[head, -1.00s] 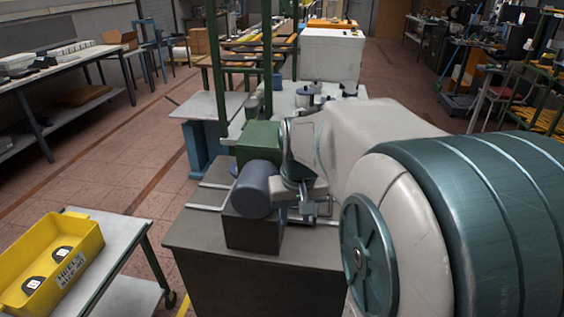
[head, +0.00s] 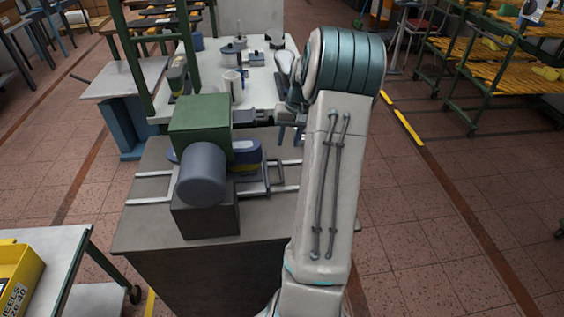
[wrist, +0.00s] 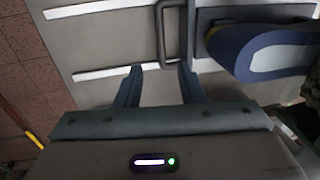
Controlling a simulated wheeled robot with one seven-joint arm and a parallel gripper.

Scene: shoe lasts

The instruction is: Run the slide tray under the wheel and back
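The slide tray (head: 249,188) sits on pale rails on the bench, right of the machine. The tray's grey loop handle (wrist: 162,30) points away from the machine. My gripper (head: 290,134) is open and empty above the rails; in the wrist view its fingertips (wrist: 159,68) are spread either side of the handle's near end, contact unclear. A grey-blue cylinder (head: 203,174) fronts the green housing (head: 200,124); whether it is the wheel is unclear.
A white table (head: 262,88) with small pots and tools stands behind the bench. A green post (head: 130,70) rises behind the machine. A yellow bin (head: 15,275) is at lower left. Open floor lies to the right, before racks (head: 505,85).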

